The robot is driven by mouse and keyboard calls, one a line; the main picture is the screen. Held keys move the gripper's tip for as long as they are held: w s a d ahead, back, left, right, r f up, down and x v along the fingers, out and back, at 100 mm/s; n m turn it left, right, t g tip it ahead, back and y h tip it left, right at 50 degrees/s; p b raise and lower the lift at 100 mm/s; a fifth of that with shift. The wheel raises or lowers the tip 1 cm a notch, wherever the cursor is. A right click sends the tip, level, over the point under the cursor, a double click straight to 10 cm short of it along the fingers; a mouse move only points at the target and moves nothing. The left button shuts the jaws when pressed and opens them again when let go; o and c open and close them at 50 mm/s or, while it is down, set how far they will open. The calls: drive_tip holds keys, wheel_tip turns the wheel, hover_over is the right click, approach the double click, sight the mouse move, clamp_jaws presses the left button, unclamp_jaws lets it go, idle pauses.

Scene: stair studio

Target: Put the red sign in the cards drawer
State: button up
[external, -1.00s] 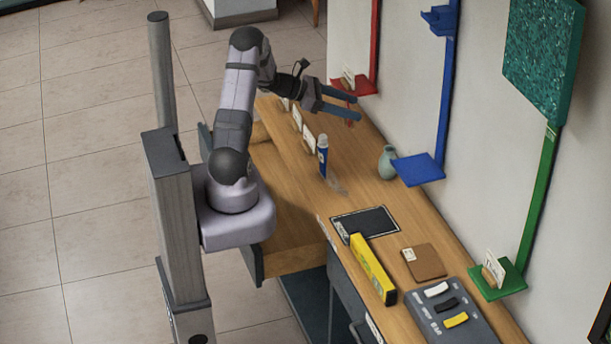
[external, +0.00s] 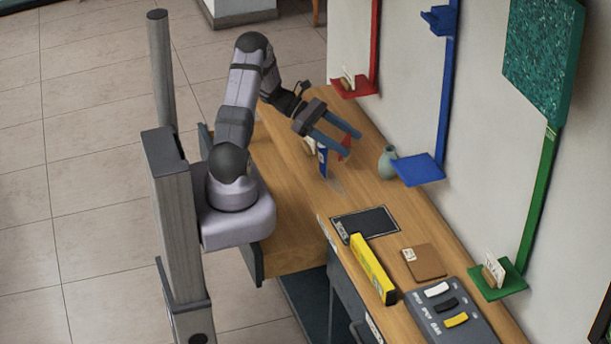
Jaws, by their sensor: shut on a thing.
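My gripper (external: 352,144) has its two blue fingers shut on the red sign (external: 345,146). It holds the sign above the wooden desk, left of the blue shelf. Only a small red part of the sign shows between the fingers. A drawer (external: 256,262) stands pulled out on the left side of the desk, below my arm's base, with bare wood inside. I cannot read a label that tells whether it is the cards drawer. The edge of another pulled-out panel (external: 205,138) shows behind my arm.
A grey-green vase (external: 388,162) stands to the right. A dark pad (external: 365,224), a yellow box (external: 372,270), a brown notebook (external: 424,262) and a switch panel (external: 452,312) occupy the near desk. Red, blue and green shelves (external: 418,169) jut from the wall.

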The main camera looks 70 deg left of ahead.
drive_tip(key=shift+f+p, duration=0.8)
drive_tip(key=shift+f, duration=3.35)
drive_tip(key=shift+f, duration=0.1)
drive_tip(key=shift+f, duration=0.1)
drive_tip(key=o, duration=1)
drive_tip(key=shift+r, duration=0.2)
drive_tip(key=b+v, duration=0.4)
drive_tip(key=v, duration=0.8)
drive_tip(key=c, duration=1.3)
